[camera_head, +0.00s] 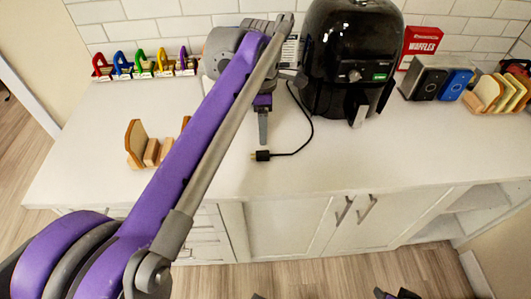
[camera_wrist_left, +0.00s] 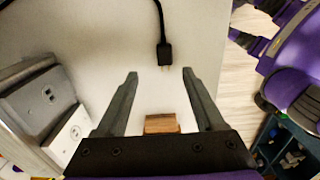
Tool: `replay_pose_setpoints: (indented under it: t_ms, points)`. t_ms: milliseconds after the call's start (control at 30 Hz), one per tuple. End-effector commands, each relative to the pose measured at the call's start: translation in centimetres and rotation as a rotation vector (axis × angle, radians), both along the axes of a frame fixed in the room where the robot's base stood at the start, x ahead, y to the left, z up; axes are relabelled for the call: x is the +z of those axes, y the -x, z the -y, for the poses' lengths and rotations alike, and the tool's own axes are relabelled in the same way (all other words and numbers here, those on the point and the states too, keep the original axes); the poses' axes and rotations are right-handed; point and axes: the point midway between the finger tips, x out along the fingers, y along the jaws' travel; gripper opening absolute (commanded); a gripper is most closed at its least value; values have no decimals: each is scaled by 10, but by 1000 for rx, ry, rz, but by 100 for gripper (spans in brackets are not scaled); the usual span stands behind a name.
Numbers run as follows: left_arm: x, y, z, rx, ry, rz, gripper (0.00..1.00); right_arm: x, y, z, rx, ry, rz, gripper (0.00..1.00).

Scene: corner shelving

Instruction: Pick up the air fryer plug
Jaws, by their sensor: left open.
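The air fryer plug (camera_head: 261,155) is small and black and lies on the white counter near its front edge. Its black cord curves back to the black air fryer (camera_head: 352,60). In the left wrist view the plug (camera_wrist_left: 165,54) lies just beyond the fingertips, roughly in line with the gap between them, its prongs toward the gripper. My left gripper (camera_wrist_left: 160,73) is open and empty. In the head view it (camera_head: 263,130) points down just behind the plug, partly hidden by my arm. My right gripper (camera_wrist_left: 243,22) shows off the counter's front, its two fingers apart.
Sliced bread in a wooden holder (camera_head: 152,152) stands to the left, partly behind my arm. The counter around the plug is clear.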

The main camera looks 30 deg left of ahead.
Motion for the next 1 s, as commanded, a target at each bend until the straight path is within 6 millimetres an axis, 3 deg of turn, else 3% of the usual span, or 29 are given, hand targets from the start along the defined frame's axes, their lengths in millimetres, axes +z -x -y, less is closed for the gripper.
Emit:
replay_pose_setpoints:
  t_ms: [100, 367, 600, 933, 1000]
  points:
    - [-20, 0, 0, -2, 0, 0, 70, -4, 1, 0, 0, 0, -1, 50]
    - [-41, 3, 2, -3, -1, 1, 70, -7, 1, 0, 0, 0, -2, 50]
    - [-76, 7, 4, -4, 0, 1, 70, -12, 1, 0, 0, 0, -4, 50]
    - [-83, 7, 4, -4, 0, 1, 70, -12, 1, 0, 0, 0, -4, 50]
    - [-83, 7, 4, -4, 0, 1, 57, -12, 1, 0, 0, 0, -4, 50]
